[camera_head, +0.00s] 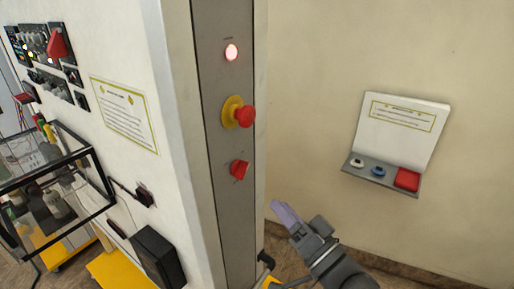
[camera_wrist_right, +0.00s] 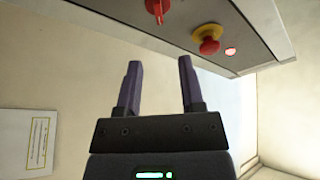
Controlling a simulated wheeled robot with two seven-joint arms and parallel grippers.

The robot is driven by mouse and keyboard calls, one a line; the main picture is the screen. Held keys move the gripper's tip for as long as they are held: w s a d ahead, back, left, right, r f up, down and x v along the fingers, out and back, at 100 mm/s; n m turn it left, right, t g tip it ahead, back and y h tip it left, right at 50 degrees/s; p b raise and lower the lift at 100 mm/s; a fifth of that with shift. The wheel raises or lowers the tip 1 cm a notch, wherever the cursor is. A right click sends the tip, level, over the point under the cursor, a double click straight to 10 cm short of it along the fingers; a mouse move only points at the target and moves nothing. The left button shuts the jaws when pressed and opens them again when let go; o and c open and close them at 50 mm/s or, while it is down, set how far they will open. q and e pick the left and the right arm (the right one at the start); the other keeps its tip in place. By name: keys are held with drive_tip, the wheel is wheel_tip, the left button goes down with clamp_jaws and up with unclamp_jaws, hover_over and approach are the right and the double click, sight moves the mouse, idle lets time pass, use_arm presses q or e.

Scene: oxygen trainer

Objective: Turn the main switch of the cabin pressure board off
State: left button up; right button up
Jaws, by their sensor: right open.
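A grey upright board (camera_head: 228,205) on the wall's edge carries a lit lamp (camera_head: 231,52), a red mushroom button (camera_head: 243,116) on a yellow base, and a red rotary switch (camera_head: 239,169) lowest. Its labels are too small to read. The switch handle looks tilted. My right gripper (camera_head: 287,213) is below and to the right of the switch, apart from it. In the wrist view my right gripper (camera_wrist_right: 160,68) has its two purple fingers apart with nothing between them; the red switch (camera_wrist_right: 157,10) is at the top edge, partly cut off. My left gripper is not in view.
A small wall console (camera_head: 380,174) with buttons and a sign is at the right. Another panel with a red handle (camera_head: 57,43) is at the upper left. A black-framed glass case (camera_head: 85,205) and a black box (camera_head: 158,257) are at the lower left.

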sight(246, 171)
drive_tip(key=p+x, duration=0.1)
drive_tip(key=x, duration=0.8)
drive_tip(key=shift+w+a+f, duration=0.1)
drive_tip(key=shift+w+a, duration=0.1)
drive_tip(key=shift+a, duration=0.15)
clamp_jaws()
